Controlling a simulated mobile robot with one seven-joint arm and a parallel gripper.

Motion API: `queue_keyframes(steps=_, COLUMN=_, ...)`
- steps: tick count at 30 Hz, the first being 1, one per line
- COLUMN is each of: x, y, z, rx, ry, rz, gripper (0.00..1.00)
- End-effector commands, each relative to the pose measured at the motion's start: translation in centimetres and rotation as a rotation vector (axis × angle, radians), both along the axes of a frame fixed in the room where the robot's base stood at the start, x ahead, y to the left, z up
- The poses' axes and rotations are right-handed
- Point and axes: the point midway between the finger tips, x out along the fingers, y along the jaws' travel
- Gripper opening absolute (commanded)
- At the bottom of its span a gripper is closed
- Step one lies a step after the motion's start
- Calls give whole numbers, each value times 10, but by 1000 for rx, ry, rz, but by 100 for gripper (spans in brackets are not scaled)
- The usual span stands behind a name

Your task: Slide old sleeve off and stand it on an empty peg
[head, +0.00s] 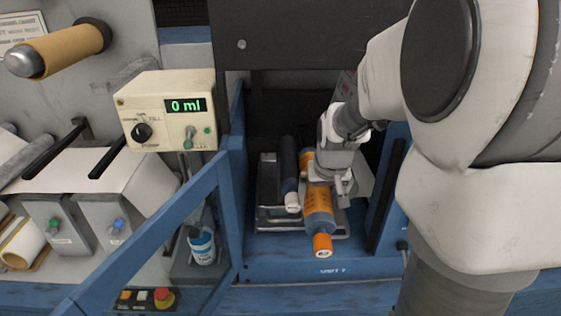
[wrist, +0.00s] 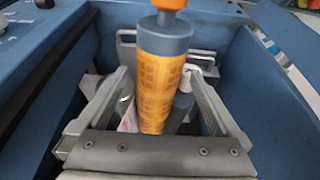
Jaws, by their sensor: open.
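The old sleeve (head: 318,200) is orange with a printed pattern. It sits on a grey-blue roller with an orange end knob (head: 322,244), inside the blue-framed bay. In the wrist view the sleeve (wrist: 160,92) runs between the fingers of my gripper (wrist: 161,75). The fingers stand open on both sides of it, with a gap visible at least on the left. In the head view my gripper (head: 329,180) is over the sleeve and hides part of it. I cannot make out an empty peg in either view.
A dark roller with a white end (head: 291,202) lies close on the sleeve's left. Blue walls (head: 235,180) flank the bay, and a clear-paned blue door (head: 150,240) stands open at left. A tan roll (head: 62,48) is upper left.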

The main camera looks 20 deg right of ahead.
Motion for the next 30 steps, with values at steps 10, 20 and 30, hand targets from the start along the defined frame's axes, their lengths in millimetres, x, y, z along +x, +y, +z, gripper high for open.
queue_keyframes(steps=10, x=14, y=-4, z=-44, rx=0, ry=1, rz=0, gripper=100)
queue_keyframes(steps=20, x=22, y=-6, z=-62, rx=0, ry=-1, rz=0, gripper=100)
queue_keyframes(steps=30, x=22, y=-6, z=-63, rx=0, ry=-1, rz=0, gripper=100)
